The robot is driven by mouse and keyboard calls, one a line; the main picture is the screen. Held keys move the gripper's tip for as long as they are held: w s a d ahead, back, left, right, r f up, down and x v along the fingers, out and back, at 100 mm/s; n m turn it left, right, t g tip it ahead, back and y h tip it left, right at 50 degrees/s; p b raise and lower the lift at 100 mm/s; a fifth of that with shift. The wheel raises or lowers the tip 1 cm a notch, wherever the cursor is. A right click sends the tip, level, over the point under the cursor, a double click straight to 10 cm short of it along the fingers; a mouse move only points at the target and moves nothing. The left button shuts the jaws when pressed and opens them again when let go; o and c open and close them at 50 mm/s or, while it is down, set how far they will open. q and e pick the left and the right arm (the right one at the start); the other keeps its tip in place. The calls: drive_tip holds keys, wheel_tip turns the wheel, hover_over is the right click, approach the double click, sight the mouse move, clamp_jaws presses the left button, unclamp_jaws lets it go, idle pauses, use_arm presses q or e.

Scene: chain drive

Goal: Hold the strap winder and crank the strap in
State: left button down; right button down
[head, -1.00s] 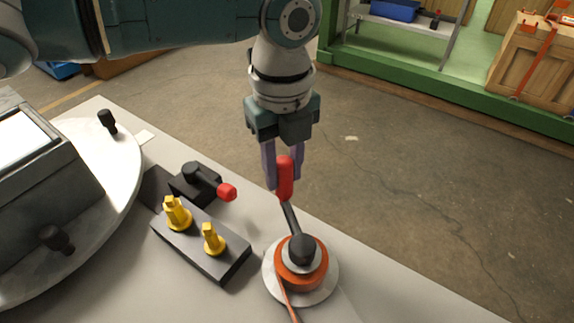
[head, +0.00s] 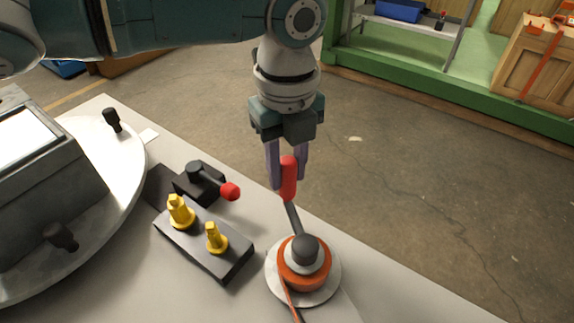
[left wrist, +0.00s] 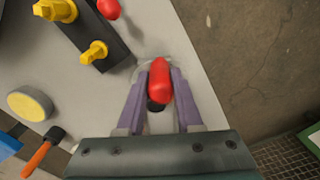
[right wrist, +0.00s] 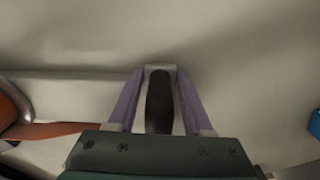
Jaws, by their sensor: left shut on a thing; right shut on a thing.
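The strap winder (head: 303,274) stands near the table's front edge in the head view, an orange drum on a pale round base with a dark hub on top. Its dark crank arm (head: 293,217) points up to a red handle (head: 289,184). My left gripper (head: 287,176) is shut on this red handle; the handle also shows between the fingers in the left wrist view (left wrist: 160,80). An orange strap (head: 289,298) runs from the drum off the bottom. My right gripper (right wrist: 158,95) is shut on a dark grip (right wrist: 160,102), with an orange strap (right wrist: 48,131) to its left; the right arm is outside the head view.
Left of the winder is a dark block (head: 222,254) with two yellow pegs (head: 180,211), and behind it a lever with a red ball (head: 230,191). A pale round plate (head: 118,178) carries a grey box (head: 45,180). Open floor lies to the right.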

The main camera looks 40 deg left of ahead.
use_arm(q)
drive_tip(key=w+d+m, duration=0.1)
drive_tip(key=m, duration=0.1)
drive_tip(key=w+d+m, duration=0.1)
drive_tip(key=m, duration=0.1)
drive_tip(key=shift+d, duration=0.35)
drive_tip(key=shift+w+d, duration=0.2)
drive_tip(key=shift+d, duration=0.25)
idle(0.8)
drive_tip(key=c, duration=0.9)
unclamp_jaws()
drive_tip(key=shift+c, duration=0.2)
drive_tip(key=o, duration=0.4)
drive_tip(key=shift+a, duration=0.2)
drive_tip(key=shift+c, duration=0.2)
drive_tip(key=shift+a+r, duration=0.1)
